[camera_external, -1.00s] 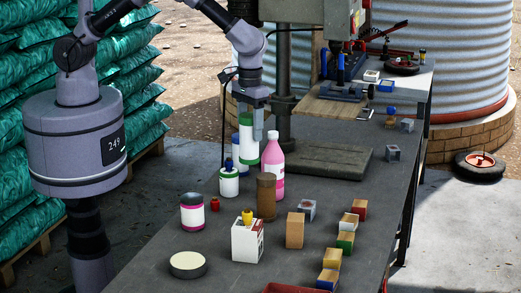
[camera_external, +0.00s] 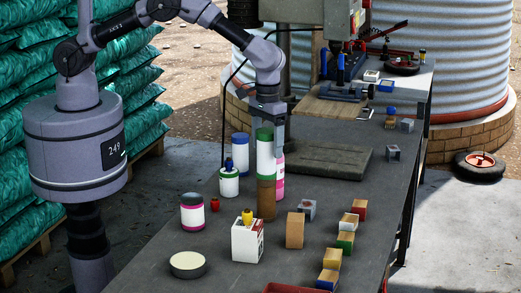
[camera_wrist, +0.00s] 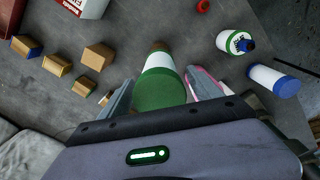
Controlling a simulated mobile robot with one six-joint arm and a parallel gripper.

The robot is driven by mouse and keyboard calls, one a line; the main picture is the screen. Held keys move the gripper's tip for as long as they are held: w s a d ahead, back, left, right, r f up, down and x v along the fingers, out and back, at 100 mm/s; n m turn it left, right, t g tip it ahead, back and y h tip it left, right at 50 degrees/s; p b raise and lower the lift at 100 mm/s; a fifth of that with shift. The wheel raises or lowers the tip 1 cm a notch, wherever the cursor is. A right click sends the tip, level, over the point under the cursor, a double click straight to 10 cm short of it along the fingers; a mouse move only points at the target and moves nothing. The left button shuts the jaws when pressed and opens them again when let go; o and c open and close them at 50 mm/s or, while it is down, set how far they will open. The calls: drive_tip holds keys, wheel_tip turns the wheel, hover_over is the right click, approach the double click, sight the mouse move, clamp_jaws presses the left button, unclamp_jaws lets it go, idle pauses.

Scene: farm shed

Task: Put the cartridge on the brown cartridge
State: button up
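The cartridge (camera_external: 265,157) is white with a green top and a thin green band at its lower end. It is upright, directly over the brown cartridge (camera_external: 266,199), with no clear gap between them. The brown cartridge stands upright on the bench. My gripper (camera_external: 270,148) points down with its fingers on either side of the cartridge's upper part. In the wrist view the green top (camera_wrist: 160,90) lies between the two fingers, and only a little of the brown cartridge (camera_wrist: 160,45) shows beyond the white body.
A pink bottle (camera_external: 280,185) stands close behind the brown cartridge. A white box (camera_external: 247,240) and wooden blocks (camera_external: 295,230) are in front.

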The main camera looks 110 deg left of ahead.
wheel_tip(320, 180, up, 12)
drive_tip(key=p, duration=0.3)
drive_tip(key=s+d+r+m+t+y, duration=0.1)
drive_tip(key=s+d+r+m+t, duration=0.2)
drive_tip(key=s+r+m, duration=1.05)
drive_tip(key=s+r+m+t, duration=0.1)
drive_tip(key=s+r, duration=0.1)
drive_tip(key=s, duration=0.9)
drive_tip(key=s+r+m+t+y, duration=0.1)
drive_tip(key=s+r, duration=0.2)
drive_tip(key=s, duration=0.8)
drive_tip(key=shift+s+d+t, duration=0.2)
drive_tip(key=shift+t, duration=0.2)
